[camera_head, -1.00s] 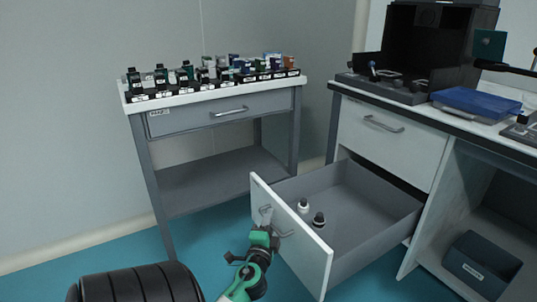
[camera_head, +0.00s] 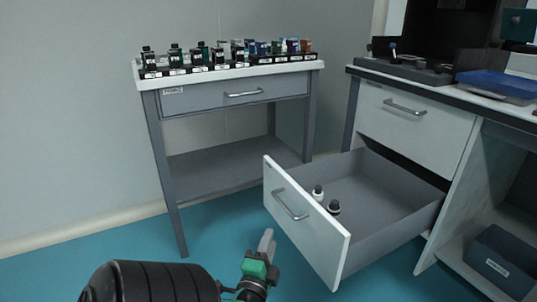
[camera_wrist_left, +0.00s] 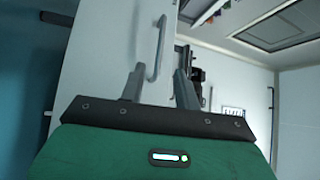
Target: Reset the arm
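My left gripper (camera_head: 265,243) points upward in front of the open drawer in the head view, left of and below its handle (camera_head: 290,205). In the left wrist view the gripper (camera_wrist_left: 160,82) has its two grey fingers apart with nothing between them. The handle (camera_wrist_left: 157,50) shows beyond the fingertips, on the white drawer front (camera_wrist_left: 110,45), and is not gripped. My right gripper is not in view.
The open drawer (camera_head: 390,215) holds two small black-and-white items (camera_head: 326,200). A side table (camera_head: 215,92) carries rows of small optics mounts (camera_head: 225,57). The workbench (camera_head: 440,92) stands at right, with a grey bin (camera_head: 495,262) below. Blue floor (camera_head: 220,225) is clear between them.

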